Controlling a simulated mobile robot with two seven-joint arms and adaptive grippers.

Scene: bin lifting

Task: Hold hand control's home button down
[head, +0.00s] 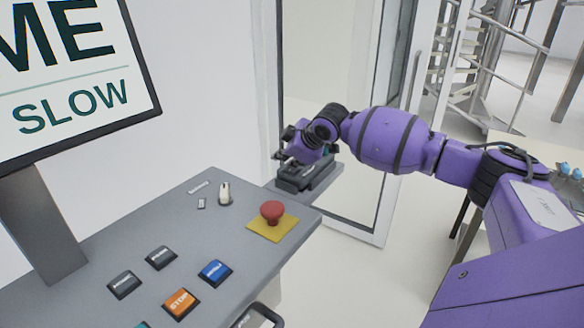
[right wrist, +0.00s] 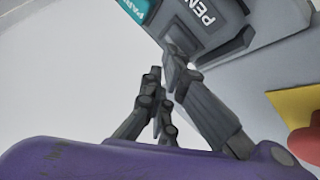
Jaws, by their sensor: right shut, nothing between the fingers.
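The hand control (head: 306,178) is a dark grey box on a small shelf beyond the right end of the grey console. In the right wrist view the hand control (right wrist: 208,22) shows white lettering starting "PEN" and a teal patch (right wrist: 131,6) with partly cut-off lettering. My right gripper (head: 298,152) is shut and empty, right at the hand control. In the right wrist view its dark fingers (right wrist: 165,78) reach up to the hand control's edge; I cannot tell whether they press anything. I cannot make out a home button. My left gripper is not in view.
The console (head: 120,252) carries a red mushroom button (head: 272,212) on a yellow plate, a pale switch lever (head: 225,193), and blue (head: 215,272), orange (head: 181,302) and dark push buttons. A screen (head: 75,80) stands at the left. A glazed door frame (head: 385,130) is behind my right arm.

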